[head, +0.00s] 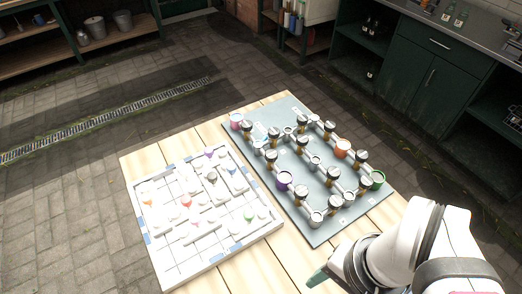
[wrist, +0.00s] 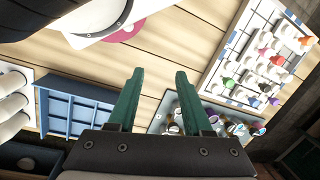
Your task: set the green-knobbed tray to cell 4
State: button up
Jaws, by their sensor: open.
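The green-knobbed tray (head: 249,216) is a small white piece with a green knob, near the lower right part of the white gridded board (head: 178,268). A green knob also shows in the wrist view (wrist: 228,83). No cell numbers can be read, so I cannot tell which cell is 4. My gripper (wrist: 160,74) is open and empty, with dark green fingers. In the head view my gripper (head: 318,277) is at the bottom right of the table, apart from the board and the tray.
Other white pieces with purple (head: 209,152), red (head: 186,201) and orange (head: 147,199) knobs share the board. A grey panel with pipes and valves (head: 262,172) stands right of it. A blue open-fronted unit (wrist: 78,110) shows in the wrist view. Bare wood lies between.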

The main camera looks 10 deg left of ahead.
jog(key=shift+o, duration=0.9)
jog(key=shift+w+r, duration=0.1)
jog(key=shift+o, duration=0.5)
jog(key=w+a+r+n, duration=0.2)
jog(key=w+a, duration=0.2)
jog(key=w, duration=0.3)
jog(key=shift+w+h, duration=0.4)
jog(key=n+h, duration=0.1)
jog(key=n, duration=0.3)
send_over(248, 213)
notch_tip(248, 213, down, 2)
notch_tip(248, 213, down, 16)
jog(key=shift+d+r, duration=0.1)
jog(key=shift+r, duration=0.05)
grip_shut()
